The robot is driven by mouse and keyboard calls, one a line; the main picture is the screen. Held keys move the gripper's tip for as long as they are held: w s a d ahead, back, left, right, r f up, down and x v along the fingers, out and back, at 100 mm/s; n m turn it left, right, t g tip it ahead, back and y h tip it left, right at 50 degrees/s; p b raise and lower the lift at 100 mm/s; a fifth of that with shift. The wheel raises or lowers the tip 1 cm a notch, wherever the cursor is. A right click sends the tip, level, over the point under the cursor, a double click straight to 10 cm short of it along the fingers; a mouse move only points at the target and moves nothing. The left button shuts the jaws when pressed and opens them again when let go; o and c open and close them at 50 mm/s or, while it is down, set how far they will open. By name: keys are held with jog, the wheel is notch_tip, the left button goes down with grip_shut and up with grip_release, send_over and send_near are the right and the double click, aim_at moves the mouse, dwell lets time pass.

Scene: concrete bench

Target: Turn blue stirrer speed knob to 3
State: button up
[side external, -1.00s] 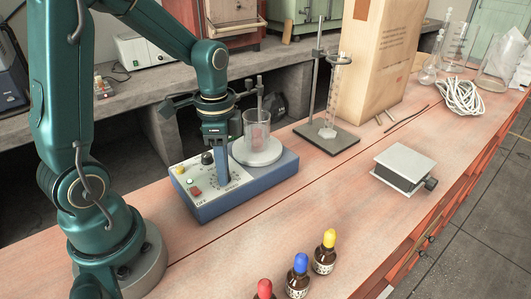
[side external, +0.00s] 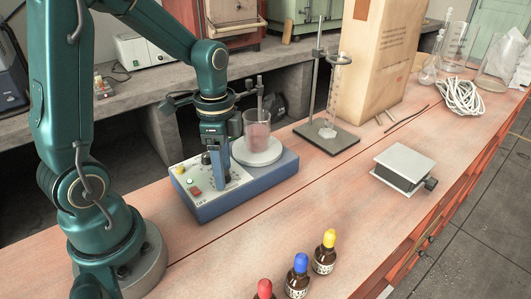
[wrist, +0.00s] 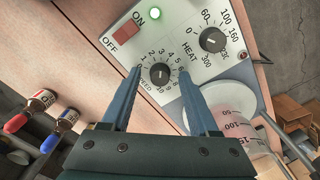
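The blue stirrer (side external: 235,196) stands on the bench with a white control panel facing up, also seen in the wrist view (wrist: 190,72). Its black speed knob (wrist: 160,73) has a numbered dial around it; I cannot read surely which number its pale mark points at. My gripper (wrist: 160,74) is open, its two fingers on either side of the speed knob in the wrist view, with visible gaps. In the side view my gripper (side external: 219,181) points down over the panel and hides the speed knob.
The heat knob (wrist: 212,40) sits close by, beside a red switch (wrist: 124,33) and a lit green lamp (wrist: 155,14). A beaker (side external: 257,131) stands on the stirrer's round plate. Several dropper bottles (side external: 298,277) stand on the front bench. A clamp stand (side external: 326,138) is further right.

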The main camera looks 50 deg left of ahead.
jog(key=shift+r, duration=2.6)
jog(key=shift+d+r, duration=0.15)
jog(key=shift+r, duration=0.05)
jog(key=s+d+r+n+t, duration=0.4)
jog(key=s+d+n+t, duration=0.1)
jog(key=s+d+n, duration=0.2)
jog(key=shift+n+t, duration=0.3)
jog(key=shift+n, duration=0.3)
